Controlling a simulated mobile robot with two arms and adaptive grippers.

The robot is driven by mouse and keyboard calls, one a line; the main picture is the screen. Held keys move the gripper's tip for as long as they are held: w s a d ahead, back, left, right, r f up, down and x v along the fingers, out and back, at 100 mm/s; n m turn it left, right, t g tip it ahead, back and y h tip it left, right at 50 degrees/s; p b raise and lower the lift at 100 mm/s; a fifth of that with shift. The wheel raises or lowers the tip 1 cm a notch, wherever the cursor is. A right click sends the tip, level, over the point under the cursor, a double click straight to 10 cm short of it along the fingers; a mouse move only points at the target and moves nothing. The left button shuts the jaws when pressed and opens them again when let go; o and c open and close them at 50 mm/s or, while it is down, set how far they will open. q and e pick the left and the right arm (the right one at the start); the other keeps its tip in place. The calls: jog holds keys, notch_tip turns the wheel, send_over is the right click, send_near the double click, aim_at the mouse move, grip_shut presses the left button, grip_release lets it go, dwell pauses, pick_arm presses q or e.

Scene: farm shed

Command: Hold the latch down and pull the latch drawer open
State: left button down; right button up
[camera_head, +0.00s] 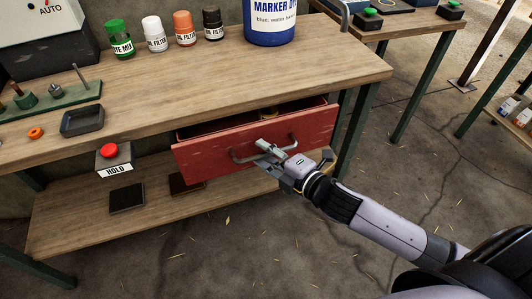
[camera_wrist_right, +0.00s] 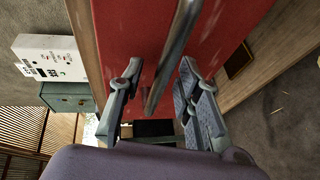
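The red drawer (camera_head: 215,156) hangs under the workbench and stands partly open, its inside showing above the front panel. Its grey bar handle (camera_head: 240,158) runs across the front. My right gripper (camera_head: 266,150) is at the handle. In the right wrist view, the handle bar (camera_wrist_right: 172,58) passes between the two spread fingers (camera_wrist_right: 158,85), with gaps visible beside it, so the gripper looks open around it. A box with a red button (camera_head: 109,151) and a HOLD label sits left of the drawer; nothing touches it. No separate latch is discernible. My left gripper is not in view.
The wooden workbench (camera_head: 200,88) carries several small bottles, a blue marker-dye tub (camera_head: 270,25) and a dark tray (camera_head: 82,121). A lower shelf (camera_head: 75,215) holds a dark flat block (camera_head: 127,197). The concrete floor in front is clear.

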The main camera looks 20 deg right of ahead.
jog(key=shift+c, duration=0.5)
grip_shut()
dwell(0.5)
